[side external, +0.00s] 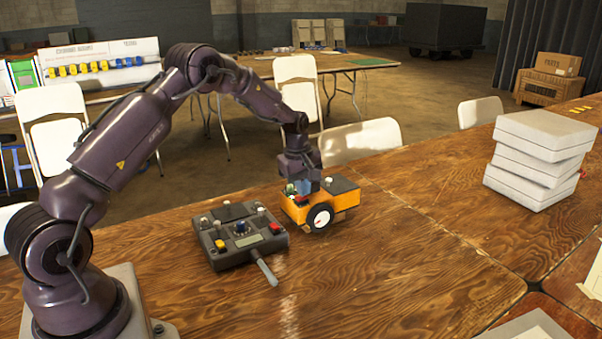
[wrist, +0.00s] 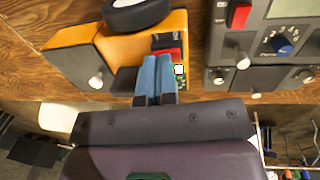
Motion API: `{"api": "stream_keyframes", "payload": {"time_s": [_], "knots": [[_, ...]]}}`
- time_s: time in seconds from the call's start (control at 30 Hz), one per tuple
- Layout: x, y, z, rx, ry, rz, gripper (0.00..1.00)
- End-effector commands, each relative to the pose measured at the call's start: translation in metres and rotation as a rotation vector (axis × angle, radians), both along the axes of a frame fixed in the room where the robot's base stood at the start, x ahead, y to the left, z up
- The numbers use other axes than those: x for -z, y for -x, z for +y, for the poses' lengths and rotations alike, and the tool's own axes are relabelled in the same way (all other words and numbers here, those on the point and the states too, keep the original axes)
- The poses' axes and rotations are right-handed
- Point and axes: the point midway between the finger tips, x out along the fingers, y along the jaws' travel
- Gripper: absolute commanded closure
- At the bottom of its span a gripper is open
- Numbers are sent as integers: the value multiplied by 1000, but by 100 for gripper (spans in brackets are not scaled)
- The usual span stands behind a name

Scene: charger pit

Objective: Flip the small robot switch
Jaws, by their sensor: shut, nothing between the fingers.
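The small robot (side external: 332,203) is orange with a dark top and a black wheel with a white hub. It stands on the wooden table. In the wrist view the small robot (wrist: 120,50) lies across the upper left, with a red switch (wrist: 166,53) and a bit of green circuit board near its edge. My gripper (side external: 303,190) is over the left end of the small robot. In the wrist view my gripper (wrist: 157,62) has its blue fingers together and empty, their tips at the red switch. I cannot tell whether they touch it.
A grey control box (side external: 240,235) with knobs, buttons and a screen sits just left of the small robot; it also shows in the wrist view (wrist: 265,62). A stack of grey cases (side external: 540,155) stands at the right. The table between is clear.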

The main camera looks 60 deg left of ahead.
Motion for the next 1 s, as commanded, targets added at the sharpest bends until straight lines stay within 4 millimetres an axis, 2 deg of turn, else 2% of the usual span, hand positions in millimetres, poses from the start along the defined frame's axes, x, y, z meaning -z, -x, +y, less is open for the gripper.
{"api": "stream_keyframes", "payload": {"time_s": [0.43,0.67,1.0], "knots": [[5,-1,0,0,0,-1,100],[17,-7,0,0,-1,1,100],[18,-6,0,0,2,3,100]]}}
